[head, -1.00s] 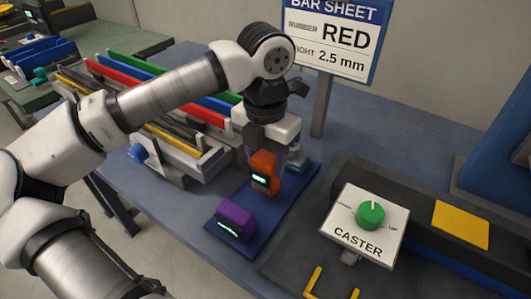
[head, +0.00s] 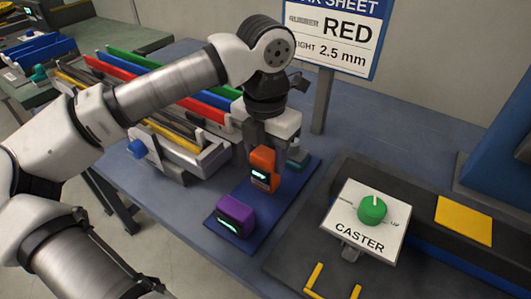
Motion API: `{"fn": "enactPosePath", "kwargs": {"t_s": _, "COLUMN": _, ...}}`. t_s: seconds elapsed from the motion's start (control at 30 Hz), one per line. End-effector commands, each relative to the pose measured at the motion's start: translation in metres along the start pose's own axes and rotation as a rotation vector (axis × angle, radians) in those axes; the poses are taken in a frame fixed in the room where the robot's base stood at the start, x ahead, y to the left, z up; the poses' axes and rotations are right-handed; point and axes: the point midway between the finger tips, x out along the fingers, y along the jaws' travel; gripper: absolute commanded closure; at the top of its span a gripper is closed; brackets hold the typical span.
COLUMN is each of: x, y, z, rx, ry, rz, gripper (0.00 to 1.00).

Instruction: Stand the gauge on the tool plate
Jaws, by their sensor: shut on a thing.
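An orange gauge (head: 263,170) with a small lit display is in my gripper (head: 268,150), upright, in the head view. My gripper points down and is shut on the gauge's upper part. The gauge is over the dark blue tool plate (head: 270,215), toward its back; I cannot tell whether its base touches the plate. A purple device (head: 236,216) with a lit green display sits on the front left of the plate.
A rack of coloured bars (head: 175,88) stands at the left behind the plate. A sign (head: 335,35) on a post stands behind. A caster panel with a green knob (head: 372,210) and a dark machine bed are at the right. Bare table lies between plate and panel.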

Motion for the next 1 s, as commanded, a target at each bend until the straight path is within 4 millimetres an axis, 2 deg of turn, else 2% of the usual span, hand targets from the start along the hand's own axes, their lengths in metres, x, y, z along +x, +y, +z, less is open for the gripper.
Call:
{"fn": "enactPosePath", "kwargs": {"t_s": 0.43, "x": 0.001, "y": 0.0, "z": 0.0, "rx": 0.0, "ry": -0.001, "rz": 0.0, "gripper": 0.86}}
{"fn": "enactPosePath", "kwargs": {"t_s": 1.0, "x": 0.015, "y": 0.0, "z": 0.0, "rx": 0.0, "ry": -0.001, "rz": 0.0, "gripper": 0.86}}
